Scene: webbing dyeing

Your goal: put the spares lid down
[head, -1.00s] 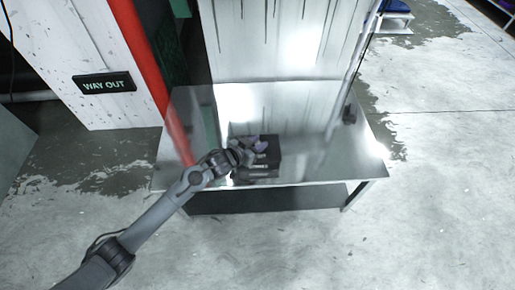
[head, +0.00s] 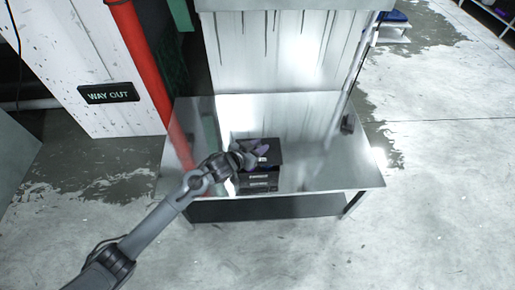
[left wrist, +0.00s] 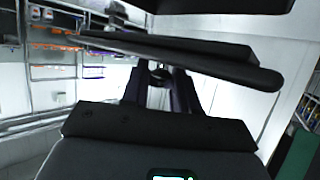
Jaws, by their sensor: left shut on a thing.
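A black box (head: 259,183) with small pale labels on its front stands near the front edge of the metal table (head: 315,176). My left gripper (head: 262,148), with dark purplish fingers, is at the top of the box. In the left wrist view its fingers (left wrist: 160,78) meet a flat, dark, slightly tilted panel (left wrist: 215,62), seen almost edge-on; it looks like the lid. The gripper is shut on it. In the head view I cannot clearly separate the lid from the box top, nor tell whether they touch. My right gripper is not in view.
The table is clear to the right of the box, up to a slanted pole (head: 350,92) with a dark foot. A pale panel (head: 285,50) stands behind the table, and a red post (head: 150,75) at its left. Shelving (left wrist: 65,50) shows in the left wrist view.

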